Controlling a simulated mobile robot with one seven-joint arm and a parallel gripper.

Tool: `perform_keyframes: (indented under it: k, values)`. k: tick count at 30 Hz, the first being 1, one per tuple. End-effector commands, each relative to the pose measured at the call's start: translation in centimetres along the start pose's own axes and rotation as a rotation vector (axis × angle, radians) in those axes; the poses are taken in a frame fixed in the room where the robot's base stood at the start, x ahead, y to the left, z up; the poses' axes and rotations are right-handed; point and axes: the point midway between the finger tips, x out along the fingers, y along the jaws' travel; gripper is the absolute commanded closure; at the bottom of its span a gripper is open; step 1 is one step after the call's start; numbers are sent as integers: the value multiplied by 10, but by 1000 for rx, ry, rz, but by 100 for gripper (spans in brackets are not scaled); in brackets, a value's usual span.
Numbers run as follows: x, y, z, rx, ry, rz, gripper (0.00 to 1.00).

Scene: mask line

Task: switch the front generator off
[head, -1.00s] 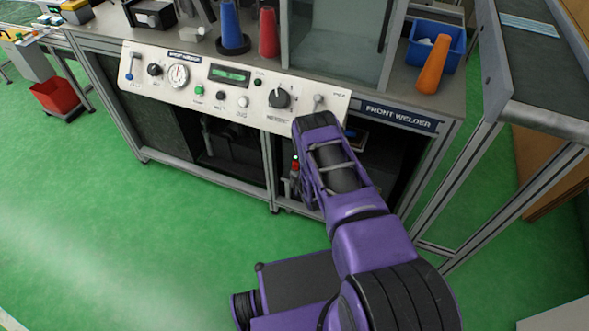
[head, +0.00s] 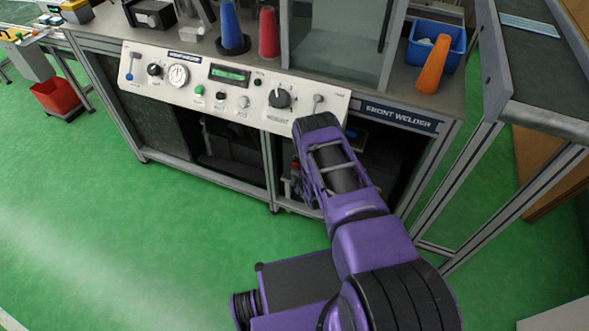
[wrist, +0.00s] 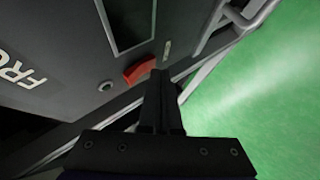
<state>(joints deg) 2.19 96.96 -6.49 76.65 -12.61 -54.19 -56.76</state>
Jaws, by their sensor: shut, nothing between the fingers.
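In the wrist view the front generator (wrist: 50,60) is a dark grey cabinet with part of a white label reading "FRO". A red switch handle (wrist: 139,69) sits on its face, with a small round grey lamp or button (wrist: 105,86) beside it that shows no glow. My gripper (wrist: 161,76) is shut and empty, its tips right beside the red handle's right end; I cannot tell whether they touch. In the head view a small red part (head: 295,168) shows under the bench left of my arm, and my wrist hides the gripper.
The front welder bench (head: 448,103) stands over the dark bay, with a white control panel (head: 135,83) along its front. A metal frame post (head: 270,172) borders the bay on the left. Green floor (head: 170,240) is open at left. A grey-topped table (head: 540,75) stands at right.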

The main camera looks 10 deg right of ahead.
Motion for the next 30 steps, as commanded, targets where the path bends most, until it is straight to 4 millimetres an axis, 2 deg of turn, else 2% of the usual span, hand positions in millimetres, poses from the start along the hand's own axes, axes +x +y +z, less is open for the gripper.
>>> perform_keyframes:
  k: [23, 30]
  values:
    - [-12, -8, -9, 0, 0, -1, 100]
    - [-27, -18, -21, 0, 1, -3, 100]
